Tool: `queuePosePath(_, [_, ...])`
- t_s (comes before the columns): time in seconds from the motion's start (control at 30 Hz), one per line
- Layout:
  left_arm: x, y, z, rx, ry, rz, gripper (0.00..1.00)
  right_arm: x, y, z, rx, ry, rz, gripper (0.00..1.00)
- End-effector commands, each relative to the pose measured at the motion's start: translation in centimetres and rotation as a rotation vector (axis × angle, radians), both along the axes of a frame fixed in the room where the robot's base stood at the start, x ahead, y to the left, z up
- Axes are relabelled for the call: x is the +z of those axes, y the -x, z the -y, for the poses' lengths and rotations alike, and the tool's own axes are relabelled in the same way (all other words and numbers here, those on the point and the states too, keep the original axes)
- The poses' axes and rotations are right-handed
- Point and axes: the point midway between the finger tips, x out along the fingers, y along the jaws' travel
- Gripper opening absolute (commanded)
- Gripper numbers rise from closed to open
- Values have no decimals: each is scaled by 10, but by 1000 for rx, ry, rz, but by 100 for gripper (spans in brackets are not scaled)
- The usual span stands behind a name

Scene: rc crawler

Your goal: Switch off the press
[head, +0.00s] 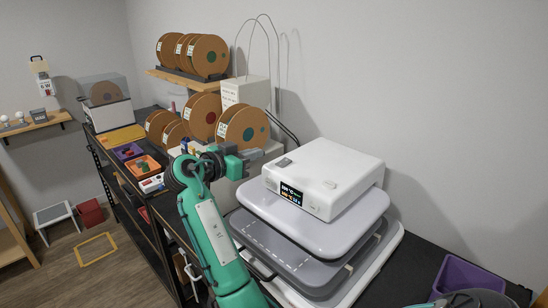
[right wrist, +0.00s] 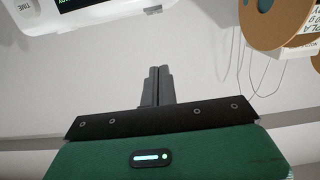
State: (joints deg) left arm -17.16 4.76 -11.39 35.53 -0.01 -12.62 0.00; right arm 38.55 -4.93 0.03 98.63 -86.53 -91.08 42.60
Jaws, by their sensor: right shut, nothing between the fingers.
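The press (head: 352,165) is a white box-shaped unit on a rounded pale upper plate, above a grey lower plate (head: 290,250) with a gap between them.
Filament spools (head: 242,128) stand behind my right gripper, with more on a wall shelf (head: 190,78). A white box (head: 245,92) with thin wires stands behind. Bins, including an orange one (head: 145,166), line the bench at left. A purple bin (head: 470,275) is right of the press.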

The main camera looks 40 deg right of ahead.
Motion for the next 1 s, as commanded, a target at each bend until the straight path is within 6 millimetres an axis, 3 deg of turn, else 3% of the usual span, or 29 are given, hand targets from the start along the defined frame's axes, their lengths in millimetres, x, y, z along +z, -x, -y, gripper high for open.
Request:
queuePosePath(0.17, [15,0,0,0,0,0,0,2,-1,22,-4,1,-2,0])
queuePosePath(0.53, [55,0,3,1,4,-1,0,-6,-8,100,-2,2,-4,0])
queuePosePath(0.7, [68,1,5,1,5,0,0,-34,-8,100,1,-1,-5,0])
queuePosePath(1.0, [73,1,5,0,5,0,0,-51,-8,102,0,0,0,0])
